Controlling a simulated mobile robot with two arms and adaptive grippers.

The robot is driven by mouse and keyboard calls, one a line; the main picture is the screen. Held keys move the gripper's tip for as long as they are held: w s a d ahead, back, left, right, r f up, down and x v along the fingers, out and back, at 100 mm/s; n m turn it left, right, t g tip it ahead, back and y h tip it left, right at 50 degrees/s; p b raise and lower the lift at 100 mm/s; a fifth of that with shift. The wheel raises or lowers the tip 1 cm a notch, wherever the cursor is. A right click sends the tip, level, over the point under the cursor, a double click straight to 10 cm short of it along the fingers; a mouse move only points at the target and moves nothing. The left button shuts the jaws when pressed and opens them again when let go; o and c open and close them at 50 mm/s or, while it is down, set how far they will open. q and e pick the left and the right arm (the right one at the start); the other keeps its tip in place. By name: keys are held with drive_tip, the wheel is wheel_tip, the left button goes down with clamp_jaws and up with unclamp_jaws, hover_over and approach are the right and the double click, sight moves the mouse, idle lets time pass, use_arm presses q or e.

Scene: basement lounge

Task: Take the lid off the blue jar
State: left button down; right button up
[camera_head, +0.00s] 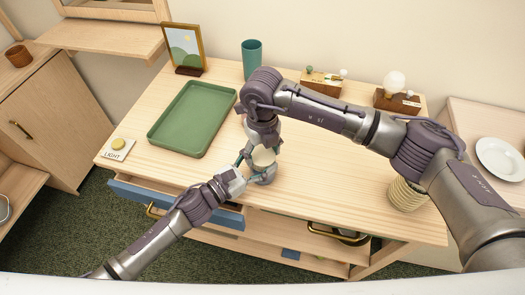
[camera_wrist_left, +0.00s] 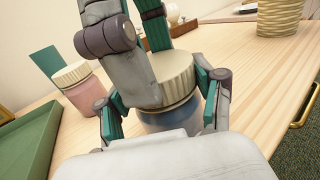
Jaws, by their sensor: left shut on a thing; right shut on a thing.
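The blue jar (camera_wrist_left: 168,122) stands on the wooden table near its front edge. In the head view the jar (camera_head: 266,178) is partly covered by my grippers. Its cream ribbed lid (camera_wrist_left: 168,78) is on top of the jar's mouth; I cannot tell whether a gap has opened below it. My left gripper (camera_head: 250,170) comes in from the front left and is shut around the jar's body, one finger on each side. My right gripper (camera_head: 262,149) reaches down from above and is shut on the lid, hiding part of it.
A pink jar (camera_wrist_left: 80,92) with a cream lid stands close by. A green tray (camera_head: 192,118) lies at the left, with a picture frame (camera_head: 184,48) and a teal cup (camera_head: 252,57) behind. A ribbed pot (camera_head: 405,193) stands at the right. A blue-fronted drawer (camera_head: 145,194) juts out below.

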idle(0.8)
drive_tip(key=o, duration=1.3)
wheel_tip(320, 180, up, 4)
drive_tip(key=shift+r, duration=0.25)
drive_tip(key=shift+c, duration=0.5)
wheel_tip(320, 180, up, 3)
drive_tip(key=m, duration=0.3)
drive_tip(key=shift+m, duration=0.4)
drive_tip(key=shift+f, duration=3.8)
